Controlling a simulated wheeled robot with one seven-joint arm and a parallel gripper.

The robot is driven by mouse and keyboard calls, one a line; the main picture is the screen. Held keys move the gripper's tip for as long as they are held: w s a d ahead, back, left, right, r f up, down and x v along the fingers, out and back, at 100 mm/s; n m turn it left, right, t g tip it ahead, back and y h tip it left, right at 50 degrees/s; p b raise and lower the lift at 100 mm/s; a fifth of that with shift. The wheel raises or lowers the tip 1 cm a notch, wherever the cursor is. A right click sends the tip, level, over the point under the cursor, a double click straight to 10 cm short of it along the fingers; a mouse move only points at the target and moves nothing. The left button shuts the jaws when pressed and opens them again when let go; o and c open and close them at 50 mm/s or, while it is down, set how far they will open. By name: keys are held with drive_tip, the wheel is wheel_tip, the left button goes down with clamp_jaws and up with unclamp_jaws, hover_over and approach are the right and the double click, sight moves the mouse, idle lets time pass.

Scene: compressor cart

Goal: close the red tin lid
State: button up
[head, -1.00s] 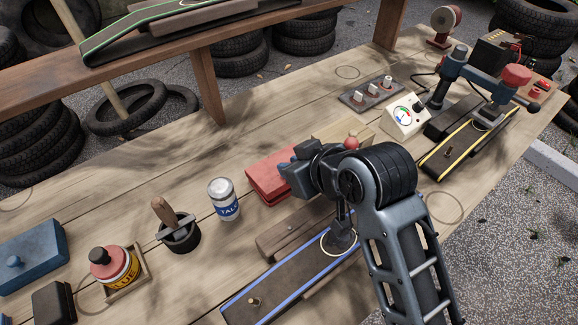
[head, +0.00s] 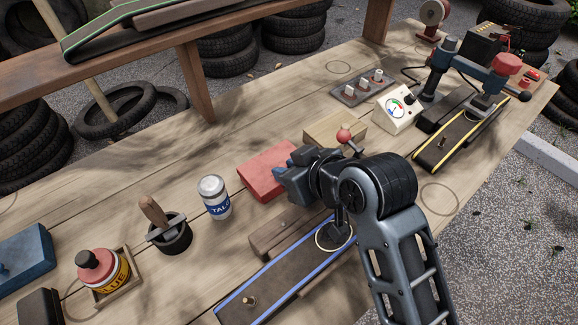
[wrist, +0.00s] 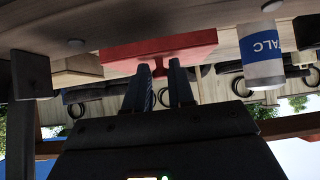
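The red tin (head: 265,171) sits on the wooden bench, just beyond my gripper (head: 281,171) in the head view. Part of it is hidden behind the gripper. In the wrist view, the tin's broad red face (wrist: 190,46) spans the top middle, with a small red tab below it. My gripper (wrist: 158,75) has its two dark fingers apart, pointing at the red face with the tab between their tips. I cannot tell whether either finger touches it, or how far the lid stands open.
A talc can (head: 214,198) stands left of the tin; it also shows in the wrist view (wrist: 262,55). A tan wooden block (head: 335,128) lies right of the tin. A blue-edged strip (head: 272,285) and a long wooden block lie on the near side.

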drive_tip(key=shift+o, duration=1.4)
drive_tip(key=shift+f, duration=0.1)
drive_tip(key=shift+v, duration=4)
